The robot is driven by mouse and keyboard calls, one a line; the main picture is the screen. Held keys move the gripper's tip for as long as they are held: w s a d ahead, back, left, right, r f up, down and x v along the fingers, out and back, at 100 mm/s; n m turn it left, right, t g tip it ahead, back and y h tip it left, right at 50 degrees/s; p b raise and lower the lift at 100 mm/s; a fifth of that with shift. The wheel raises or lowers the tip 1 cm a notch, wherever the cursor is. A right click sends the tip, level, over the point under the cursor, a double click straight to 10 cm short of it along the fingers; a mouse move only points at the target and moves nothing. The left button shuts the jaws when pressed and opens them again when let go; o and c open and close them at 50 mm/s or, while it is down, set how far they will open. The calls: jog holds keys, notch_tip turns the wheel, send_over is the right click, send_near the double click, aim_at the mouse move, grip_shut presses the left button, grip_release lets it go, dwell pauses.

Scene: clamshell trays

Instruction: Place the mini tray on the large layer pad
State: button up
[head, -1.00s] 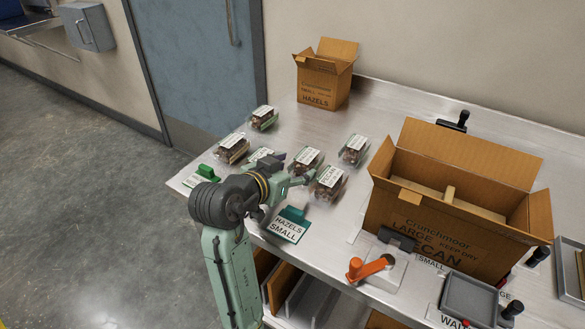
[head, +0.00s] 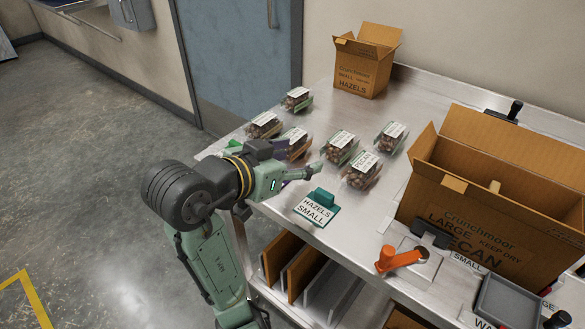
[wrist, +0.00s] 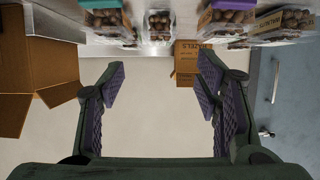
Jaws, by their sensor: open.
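Several clear clamshell trays of brown nuts with white labels stand on the steel bench. They include a rear tray (head: 296,100), a left tray (head: 265,125), a right tray (head: 391,137), a middle tray (head: 341,148) and a front tray (head: 361,171). I cannot tell which is the mini tray. My gripper (head: 300,163) is open and empty at the bench's front edge, partly overlapping the left trays. In the wrist view its fingers (wrist: 162,72) are apart with only pale wall between them, and trays line the top edge. I cannot make out the large layer pad for certain.
A large open PECAN carton (head: 470,220) stands at right, and a small open HAZELS carton (head: 363,77) at the back. A teal-clipped HAZELS SMALL sign (head: 317,207), an orange-handled tool (head: 398,260) and a grey tray (head: 508,300) lie along the front. Brown sheets (head: 282,258) stand on the shelf below.

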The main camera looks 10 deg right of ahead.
jog(key=shift+s+a+r, duration=0.15)
jog(key=shift+s+a, duration=0.1)
